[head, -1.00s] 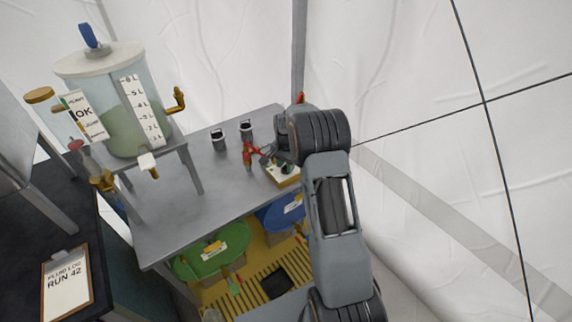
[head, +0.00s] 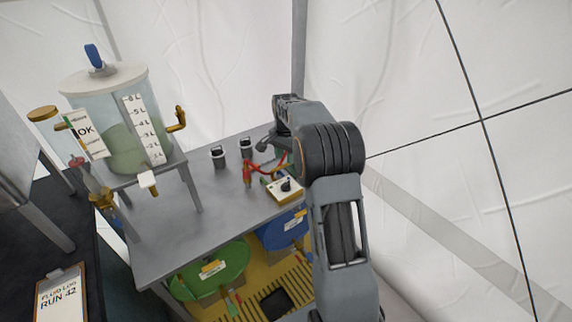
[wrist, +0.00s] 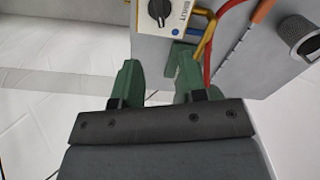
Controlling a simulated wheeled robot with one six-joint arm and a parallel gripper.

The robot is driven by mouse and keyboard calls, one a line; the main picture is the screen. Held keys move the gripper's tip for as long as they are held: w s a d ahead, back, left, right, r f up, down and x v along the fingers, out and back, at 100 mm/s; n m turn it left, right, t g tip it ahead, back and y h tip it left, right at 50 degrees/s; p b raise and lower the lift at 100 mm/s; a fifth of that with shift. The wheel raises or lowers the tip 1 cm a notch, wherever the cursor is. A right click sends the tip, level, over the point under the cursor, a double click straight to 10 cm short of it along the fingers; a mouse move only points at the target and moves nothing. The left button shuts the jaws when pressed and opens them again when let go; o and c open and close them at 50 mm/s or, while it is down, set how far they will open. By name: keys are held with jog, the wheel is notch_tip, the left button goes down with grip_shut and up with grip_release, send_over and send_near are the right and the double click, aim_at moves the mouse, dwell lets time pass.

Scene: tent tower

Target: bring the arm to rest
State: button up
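My gripper (wrist: 155,82) shows in the wrist view with two green fingers apart and nothing held between them. Its fingertips point toward the edge of the grey table (wrist: 245,72), near a white box with a black knob (wrist: 160,12). In the head view my arm rises at the right of the table and bends at the top; my gripper's fingers are mostly hidden behind it. The knob box (head: 285,190) sits on the table's right part, left of my arm.
Red cables (head: 270,168) run beside the box. Two dark canisters (head: 218,157) (head: 246,148) stand behind. A tank (head: 125,130) stands on the table's left. Green (head: 225,268) and blue (head: 280,232) round items lie on the lower shelf. Tent wall (head: 430,60) lies right.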

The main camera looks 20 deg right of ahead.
jog(key=shift+r, duration=0.55)
